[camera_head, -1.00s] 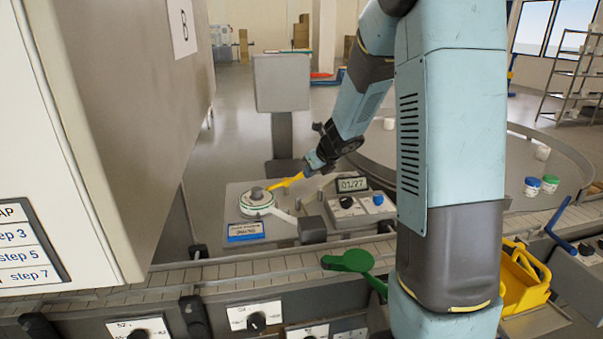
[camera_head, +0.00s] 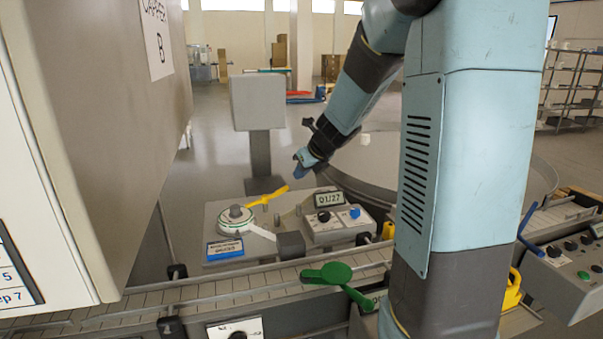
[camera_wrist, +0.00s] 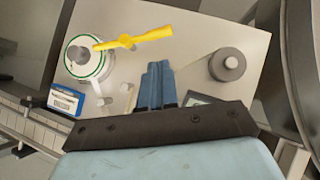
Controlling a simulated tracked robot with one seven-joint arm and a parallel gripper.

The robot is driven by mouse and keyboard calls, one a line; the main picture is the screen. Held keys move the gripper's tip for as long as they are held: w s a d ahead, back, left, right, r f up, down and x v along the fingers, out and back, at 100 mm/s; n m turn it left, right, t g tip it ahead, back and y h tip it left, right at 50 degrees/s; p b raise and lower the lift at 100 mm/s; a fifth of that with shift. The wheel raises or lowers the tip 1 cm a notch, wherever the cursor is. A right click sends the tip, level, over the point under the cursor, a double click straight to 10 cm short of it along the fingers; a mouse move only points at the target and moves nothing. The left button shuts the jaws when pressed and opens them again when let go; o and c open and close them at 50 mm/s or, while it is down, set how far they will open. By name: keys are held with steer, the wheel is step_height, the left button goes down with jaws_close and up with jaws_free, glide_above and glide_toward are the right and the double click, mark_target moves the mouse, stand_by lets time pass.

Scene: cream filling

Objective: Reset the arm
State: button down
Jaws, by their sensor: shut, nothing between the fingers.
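My gripper (camera_head: 303,160) is above the grey machine panel (camera_head: 225,262), toward its back edge, apart from everything. In the wrist view its blue fingers (camera_wrist: 157,82) are together with nothing between them. A yellow lever (camera_head: 268,197) lies on the panel to the left of my gripper, beside a round white dial with a green ring (camera_head: 236,222). The lever also shows in the wrist view (camera_wrist: 145,38), up and left of the fingers. A grey cylinder (camera_wrist: 227,64) stands to the right of the fingers in the wrist view.
A display reading 01/27 (camera_head: 328,199) and a control box (camera_head: 335,225) with a black and a blue knob stand on the panel. A green paddle (camera_head: 327,273) sticks out over the conveyor (camera_head: 230,290). A tall cabinet (camera_head: 110,120) blocks the left side.

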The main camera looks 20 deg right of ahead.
stand_by(0.4)
steer(key=s+d+r+m+t+h, duration=0.2)
steer(key=r+m, duration=0.4)
steer(key=m, duration=0.2)
steer(key=s+d+r+m+t+h, duration=0.2)
steer(key=r+m+t+h, duration=0.1)
steer(key=r+m, duration=0.45)
steer(key=s+d+m+g+h, duration=0.2)
steer(key=s+m, duration=0.8)
steer(key=m, duration=0.2)
steer(key=s+a+f+m+g+y, duration=0.2)
steer(key=s+a+m, duration=0.2)
steer(key=s, duration=0.5)
steer(key=s+a+f+m+g+y, duration=0.2)
steer(key=s+a+m, duration=0.3)
steer(key=s+m, duration=0.3)
steer(key=shift+s+f+m+g, duration=0.4)
steer(key=shift+f+m, duration=0.05)
steer(key=shift+f, duration=0.15)
